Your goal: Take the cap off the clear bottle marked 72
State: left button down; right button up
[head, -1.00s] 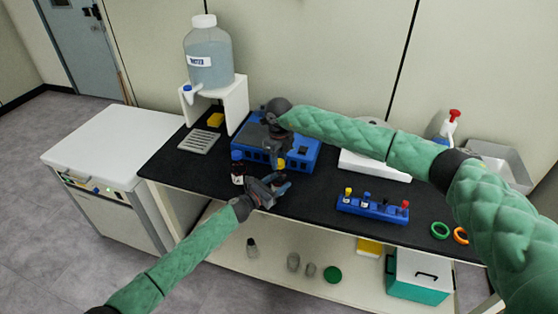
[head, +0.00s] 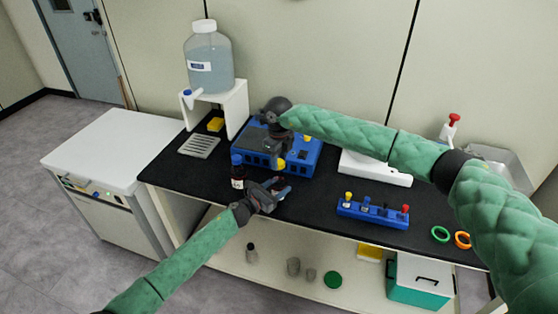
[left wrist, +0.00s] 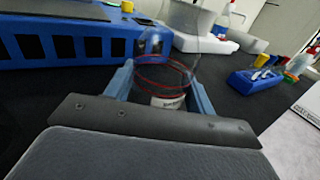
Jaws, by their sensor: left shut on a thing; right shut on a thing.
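My left gripper (head: 276,188) is shut on a clear bottle (left wrist: 165,78), which stands between its blue fingers in the left wrist view. The bottle shows red rings and a white label (left wrist: 168,102) too small to read. My right gripper (head: 280,151) is above and behind the left one, pointing down. It is shut on a small yellow cap (head: 281,163). In the head view, a small dark gap shows between the cap and the left gripper. The bottle is mostly hidden by the left gripper there.
A blue box-shaped device (head: 300,158) is behind. A blue rack (head: 373,212) with several capped vials stands to the right. Bare black bench lies between rack and device.

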aim_at(279, 162)
jog(key=shift+r, duration=2.05)
pick_arm(q)
jog(key=shift+c, duration=2.2)
grip_release()
jog(key=shift+s+a, duration=0.1)
pick_arm(e)
jog(key=shift+f, duration=0.1)
